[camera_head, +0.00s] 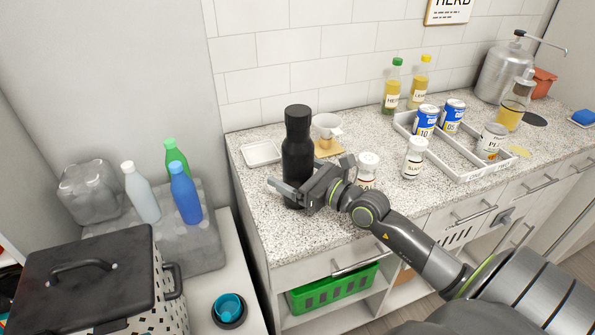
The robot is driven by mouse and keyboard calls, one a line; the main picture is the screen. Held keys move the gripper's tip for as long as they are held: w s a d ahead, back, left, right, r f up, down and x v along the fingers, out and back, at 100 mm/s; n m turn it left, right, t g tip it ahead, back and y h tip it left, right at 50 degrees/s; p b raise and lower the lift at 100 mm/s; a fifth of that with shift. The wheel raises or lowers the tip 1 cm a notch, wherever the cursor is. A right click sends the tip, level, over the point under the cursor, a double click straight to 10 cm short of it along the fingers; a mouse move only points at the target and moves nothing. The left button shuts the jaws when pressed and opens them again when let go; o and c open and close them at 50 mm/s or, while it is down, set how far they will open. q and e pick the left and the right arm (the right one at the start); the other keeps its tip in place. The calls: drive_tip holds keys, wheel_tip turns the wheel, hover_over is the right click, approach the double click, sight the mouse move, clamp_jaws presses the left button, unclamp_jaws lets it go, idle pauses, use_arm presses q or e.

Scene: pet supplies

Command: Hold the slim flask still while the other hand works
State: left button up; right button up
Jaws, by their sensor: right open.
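The slim flask, which I take to be the tall black bottle (297,158) with a black cap, stands upright on the speckled counter (335,222) near its left end. My right gripper (291,186) is at the lower part of the flask, its arm coming in from the lower right. Its jaws are open. One finger passes in front of the flask and sticks out to its left; the other finger is mostly hidden. I cannot tell whether either finger touches the flask. My left gripper is not in view.
A white tray (400,124) holds cans. A small white dish (261,153) lies left of the flask. Several bottles (186,196) stand on a grey box at left.

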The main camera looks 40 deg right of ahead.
sight(291, 133)
drive_tip(key=shift+w+a, duration=0.1)
drive_tip(key=shift+w, duration=0.15)
drive_tip(key=c, duration=1.3)
drive_tip(key=shift+r, duration=0.15)
wheel_tip(291, 133, up, 9)
drive_tip(key=p, duration=0.5)
drive_tip(key=shift+r+p, duration=0.3)
drive_tip(key=shift+r, duration=0.15)
